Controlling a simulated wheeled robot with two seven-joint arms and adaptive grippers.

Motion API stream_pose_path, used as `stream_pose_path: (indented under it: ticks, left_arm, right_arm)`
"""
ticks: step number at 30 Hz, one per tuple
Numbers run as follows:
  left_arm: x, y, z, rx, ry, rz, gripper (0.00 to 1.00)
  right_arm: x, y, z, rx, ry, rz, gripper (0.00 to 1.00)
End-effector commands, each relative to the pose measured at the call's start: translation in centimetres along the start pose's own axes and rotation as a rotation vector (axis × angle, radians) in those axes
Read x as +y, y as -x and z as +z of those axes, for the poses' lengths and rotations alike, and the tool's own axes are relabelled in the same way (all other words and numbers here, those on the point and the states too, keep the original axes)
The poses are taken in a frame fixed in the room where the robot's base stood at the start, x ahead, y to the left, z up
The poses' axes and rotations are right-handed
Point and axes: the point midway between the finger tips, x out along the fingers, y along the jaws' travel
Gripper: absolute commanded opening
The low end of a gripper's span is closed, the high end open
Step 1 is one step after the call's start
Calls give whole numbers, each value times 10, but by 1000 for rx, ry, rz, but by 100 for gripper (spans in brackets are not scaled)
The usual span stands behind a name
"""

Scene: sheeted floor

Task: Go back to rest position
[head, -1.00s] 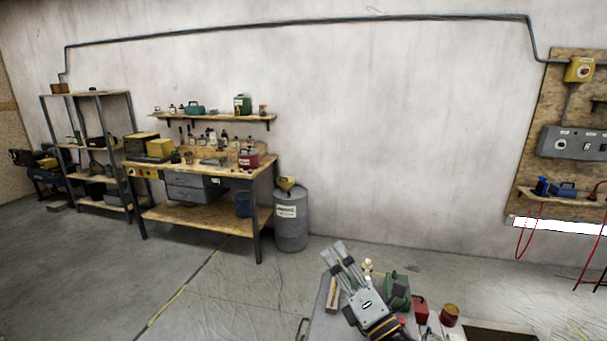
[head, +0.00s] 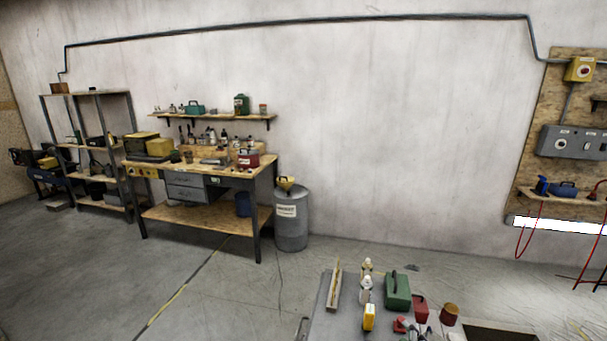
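Neither of my grippers shows clearly in the head view. A grey cart top (head: 345,322) at the bottom right of centre carries several items. A long narrow wooden-looking piece (head: 335,286) stands at its left. White bottles (head: 366,288), a yellow item (head: 369,317) and a green can (head: 398,291) are beside it. Small red and grey shapes (head: 404,326) at the bottom edge are cut off and hard to make out.
A workbench (head: 205,172) with tools and a metal shelf rack (head: 88,150) stand along the wall. A grey drum (head: 291,218) is beside the bench. A tool board (head: 560,140) hangs at right. The floor (head: 200,300) at left is clear.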

Motion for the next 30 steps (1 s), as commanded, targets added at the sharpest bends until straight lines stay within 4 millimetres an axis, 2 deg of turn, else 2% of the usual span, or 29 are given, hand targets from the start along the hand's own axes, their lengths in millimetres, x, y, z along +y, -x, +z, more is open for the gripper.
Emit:
stream_pose_path:
  ticks: [1, 6, 12, 26, 30]
  left_arm:
    - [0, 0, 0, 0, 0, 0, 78]
    - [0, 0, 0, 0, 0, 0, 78]
    - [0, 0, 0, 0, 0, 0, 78]
    - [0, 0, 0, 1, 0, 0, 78]
    - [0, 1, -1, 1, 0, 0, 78]
  right_arm:
    - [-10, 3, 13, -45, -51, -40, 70]
    - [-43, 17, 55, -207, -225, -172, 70]
    - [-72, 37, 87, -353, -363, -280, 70]
    - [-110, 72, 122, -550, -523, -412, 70]
    - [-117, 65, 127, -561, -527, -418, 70]
